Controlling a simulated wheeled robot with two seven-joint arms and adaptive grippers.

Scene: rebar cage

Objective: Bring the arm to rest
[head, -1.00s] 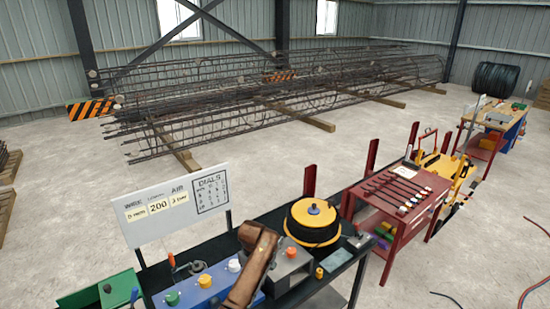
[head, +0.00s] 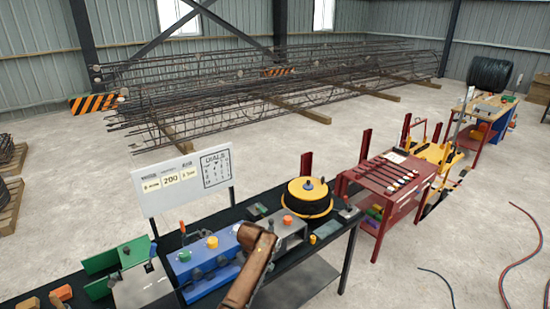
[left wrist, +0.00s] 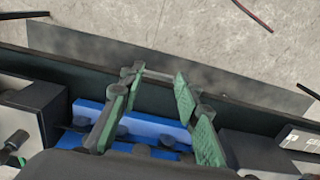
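My brown arm link (head: 250,265) rises from the bottom of the head view, in front of the right end of the blue box (head: 196,262). No gripper can be made out in the head view. In the left wrist view my left gripper (left wrist: 156,88) is open, its two green-padded fingers apart with nothing between them. It is above the bench, over a blue box (left wrist: 135,128) with dark knobs. The gap below the fingertips cannot be judged. My right gripper is in neither view.
The dark bench (head: 335,228) carries a sign board (head: 184,183), a black-and-yellow spool (head: 308,198) and a green holder (head: 102,262). A red cart (head: 385,190) stands to its right. The rebar cage (head: 270,90) lies behind, across clear floor (head: 250,145). Hoses (head: 520,265) lie at right.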

